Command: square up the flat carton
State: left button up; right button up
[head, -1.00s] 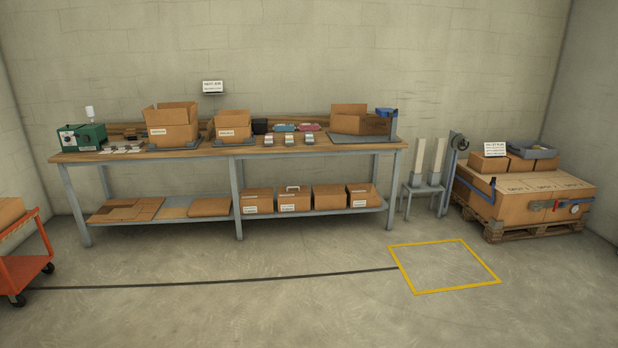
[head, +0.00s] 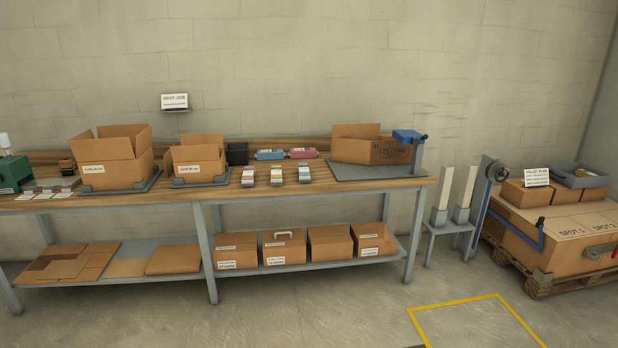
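Flat cartons (head: 67,262) lie in overlapping stacks on the left part of the bench's lower shelf, with more flat brown board (head: 173,260) beside them. I cannot tell which one is the task's flat carton. On the bench top, a brown carton (head: 372,146) with a raised flap stands on a grey plate (head: 366,171) at the right, beside a blue clamp-like device (head: 408,135). Two open cartons stand at the left, a larger one (head: 115,162) and a smaller one (head: 199,158), each on a grey plate. Neither of my grippers is in view.
The wooden bench (head: 322,184) runs along the wall. Several closed boxes (head: 284,247) fill the lower shelf's right part. A small stand (head: 448,232) and a loaded pallet (head: 560,285) are at the right. Floor with a yellow outline (head: 455,304) is clear.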

aim_at(349, 151)
jog(key=i+z, duration=0.1)
jog(key=i, duration=0.6)
jog(key=i+j, duration=0.15)
jog(key=i, duration=0.5)
jog(key=i+z, duration=0.15)
jog(key=i, duration=0.55)
jog(key=j, duration=0.1)
